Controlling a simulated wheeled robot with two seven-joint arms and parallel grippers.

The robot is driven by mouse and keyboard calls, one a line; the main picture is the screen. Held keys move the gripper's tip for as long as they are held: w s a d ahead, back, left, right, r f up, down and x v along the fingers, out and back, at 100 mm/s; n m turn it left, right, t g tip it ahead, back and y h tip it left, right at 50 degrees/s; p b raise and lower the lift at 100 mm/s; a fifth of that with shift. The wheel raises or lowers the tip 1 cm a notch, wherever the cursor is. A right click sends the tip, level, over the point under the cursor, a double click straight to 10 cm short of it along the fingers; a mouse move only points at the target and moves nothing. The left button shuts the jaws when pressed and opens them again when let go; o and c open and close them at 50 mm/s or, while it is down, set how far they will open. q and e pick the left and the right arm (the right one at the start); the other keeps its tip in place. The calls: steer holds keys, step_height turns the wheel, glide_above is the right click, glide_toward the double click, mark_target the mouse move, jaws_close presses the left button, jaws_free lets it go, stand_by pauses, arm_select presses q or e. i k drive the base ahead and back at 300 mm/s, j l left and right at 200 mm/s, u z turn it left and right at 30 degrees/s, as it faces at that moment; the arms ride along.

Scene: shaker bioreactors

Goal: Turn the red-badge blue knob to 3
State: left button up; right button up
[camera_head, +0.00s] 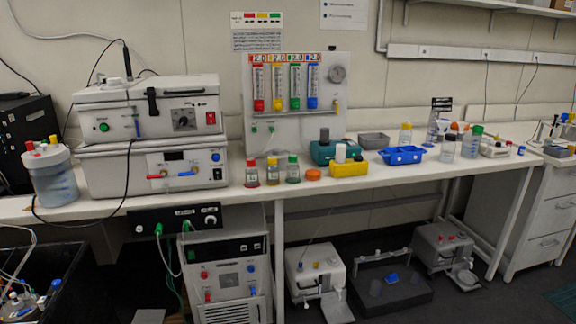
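No knob clearly pairs a red badge with blue at this size. The flowmeter panel (295,128) stands at the back, with red, yellow, green and blue tubes under a row of small number badges that seem to read about 2.0. The red tube (259,88) is leftmost and the blue tube (313,86) rightmost. Small blue knobs also show on the lower white shaker unit (215,157) and on the floor unit's front (250,268), which has red knobs too. Their settings are too small to read. Neither of my grippers is in view.
Several small bottles, an orange lid (313,175), a yellow rack (348,169) and a blue tray (402,155) stand on the white bench (390,178). A large jar (50,178) stands at the left. Grey units and a black tray (400,296) occupy the floor beneath.

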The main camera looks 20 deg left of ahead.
mark_target(55, 283)
steer(key=i+u, duration=0.15)
steer(key=u, duration=0.25)
steer(key=i+u, duration=0.2)
steer(key=u, duration=0.2)
steer(key=i+l+u, duration=0.1)
steer(key=u, duration=0.3)
steer(key=i+l+u, duration=0.15)
steer(key=u, duration=0.2)
steer(key=i+l+u, duration=0.1)
steer(key=u, duration=0.3)
steer(key=i+l+u, duration=0.2)
steer(key=u, duration=0.2)
steer(key=i+l+u, duration=0.2)
steer(key=u, duration=0.2)
steer(key=i+l+u, duration=0.1)
steer(key=l+u, duration=0.25)
steer(key=i+l+u, duration=0.25)
steer(key=l+u, duration=0.3)
